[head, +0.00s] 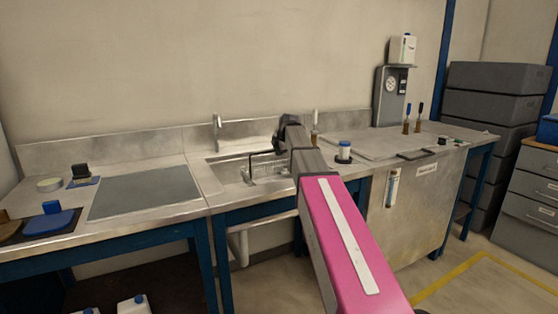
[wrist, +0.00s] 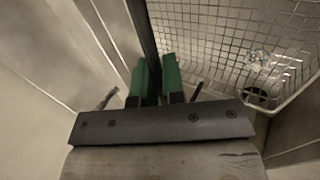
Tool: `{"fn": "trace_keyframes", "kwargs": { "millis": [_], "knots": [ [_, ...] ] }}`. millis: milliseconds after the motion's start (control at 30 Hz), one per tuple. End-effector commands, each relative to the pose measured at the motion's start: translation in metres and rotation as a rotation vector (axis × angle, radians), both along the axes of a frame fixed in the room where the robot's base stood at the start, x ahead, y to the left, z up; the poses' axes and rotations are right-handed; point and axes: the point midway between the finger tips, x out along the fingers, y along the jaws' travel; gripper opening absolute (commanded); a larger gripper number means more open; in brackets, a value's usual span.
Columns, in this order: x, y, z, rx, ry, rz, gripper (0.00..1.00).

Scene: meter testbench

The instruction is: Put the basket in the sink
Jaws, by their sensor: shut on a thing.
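The basket (wrist: 215,38) is a wire mesh basket, seen from above at the right of the wrist view. In the head view its wire side (head: 266,170) shows within the outline of the steel sink (head: 218,165). The sink's round drain (wrist: 257,96) shows through the mesh. My gripper (wrist: 158,78) has green fingers closed on the basket's dark upright handle part. In the head view my arm hides part of the basket and the sink's right side. I cannot tell whether the basket touches the sink floor.
A tap (head: 217,130) stands behind the sink. A grey worktop panel (head: 140,192) lies to the left.

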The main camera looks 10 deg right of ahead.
Motion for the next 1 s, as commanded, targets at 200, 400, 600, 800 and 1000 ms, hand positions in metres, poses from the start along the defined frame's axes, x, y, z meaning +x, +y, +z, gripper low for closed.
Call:
{"fn": "trace_keyframes", "kwargs": {
  "millis": [200, 400, 600, 800, 1000],
  "knots": [
    [0.0, 0.0, -0.019, 0.0, 0.0, 0.0, 0.0],
    [0.0, 0.0, -0.039, 0.0, 0.0, 0.0, 0.0],
    [0.0, 0.0, -0.038, 0.0, -0.001, 0.0, 0.0],
    [0.0, 0.0, -0.04, 0.0, 0.0, 0.0, 0.35],
    [0.0, 0.0, -0.04, 0.0, 0.001, 0.0, 0.35]
  ]
}}
